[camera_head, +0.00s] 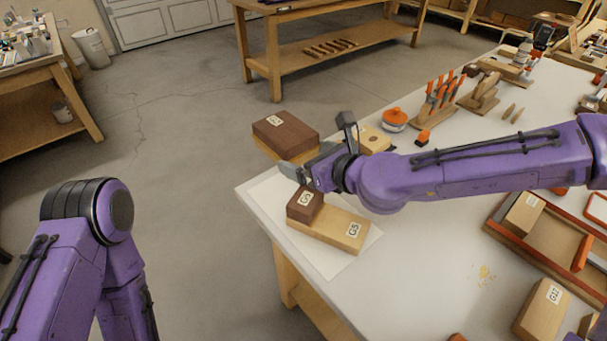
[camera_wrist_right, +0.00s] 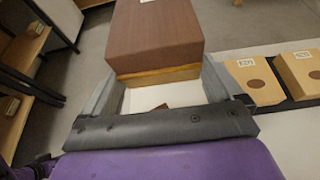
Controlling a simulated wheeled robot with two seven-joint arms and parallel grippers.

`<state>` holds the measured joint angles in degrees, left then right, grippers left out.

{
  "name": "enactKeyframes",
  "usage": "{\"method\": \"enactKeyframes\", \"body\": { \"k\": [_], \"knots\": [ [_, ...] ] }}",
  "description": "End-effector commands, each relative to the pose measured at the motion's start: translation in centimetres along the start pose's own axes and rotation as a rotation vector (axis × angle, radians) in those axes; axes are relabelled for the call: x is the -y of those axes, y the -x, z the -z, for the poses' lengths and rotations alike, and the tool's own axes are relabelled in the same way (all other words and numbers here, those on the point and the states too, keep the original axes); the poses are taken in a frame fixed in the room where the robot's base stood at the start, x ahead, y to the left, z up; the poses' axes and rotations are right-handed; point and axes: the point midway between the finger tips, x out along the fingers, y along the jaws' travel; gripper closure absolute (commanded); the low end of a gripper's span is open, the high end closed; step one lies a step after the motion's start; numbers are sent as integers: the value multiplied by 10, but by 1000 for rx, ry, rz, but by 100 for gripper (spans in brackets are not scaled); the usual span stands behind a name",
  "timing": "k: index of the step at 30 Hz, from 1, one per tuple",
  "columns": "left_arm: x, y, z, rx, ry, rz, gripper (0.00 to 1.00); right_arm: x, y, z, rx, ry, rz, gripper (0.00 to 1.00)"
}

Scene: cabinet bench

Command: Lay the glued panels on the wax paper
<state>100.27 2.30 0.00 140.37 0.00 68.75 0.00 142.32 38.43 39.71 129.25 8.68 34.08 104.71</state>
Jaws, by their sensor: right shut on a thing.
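A block (camera_head: 287,132) with a dark brown top layer and a light wood layer below is held in my right gripper (camera_head: 318,148), near the table's far left corner. In the wrist view the block (camera_wrist_right: 155,40) sits between the two fingers (camera_wrist_right: 158,85). A pale sheet of wax paper (camera_head: 340,264) lies at the table's left end. On it rests a light wood panel (camera_head: 335,232) labelled G5, with a dark brown piece (camera_head: 305,203), also labelled, at its left end. The held block's height above the table is unclear. My left gripper is out of view.
Light blocks with brown dots (camera_head: 374,138) stand just behind my right arm, also in the wrist view (camera_wrist_right: 255,82). Orange-handled tools (camera_head: 440,92) stand in a rack further back. A wooden tray (camera_head: 540,235) and a light block (camera_head: 541,309) lie at the right.

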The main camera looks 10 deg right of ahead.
Motion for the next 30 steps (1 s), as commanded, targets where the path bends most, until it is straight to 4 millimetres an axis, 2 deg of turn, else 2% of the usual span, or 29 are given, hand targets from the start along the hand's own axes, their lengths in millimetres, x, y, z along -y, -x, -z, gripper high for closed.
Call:
{"method": "enactKeyframes", "body": {
  "k": [2, 7, 30],
  "knots": [
    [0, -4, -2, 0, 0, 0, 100, -6, -8, 8, -2, 2, -2, 92],
    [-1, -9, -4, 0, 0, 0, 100, -6, -18, 32, -1, -1, -1, 92],
    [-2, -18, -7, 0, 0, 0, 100, -6, -23, 44, 3, -1, 0, 92]
  ]
}}
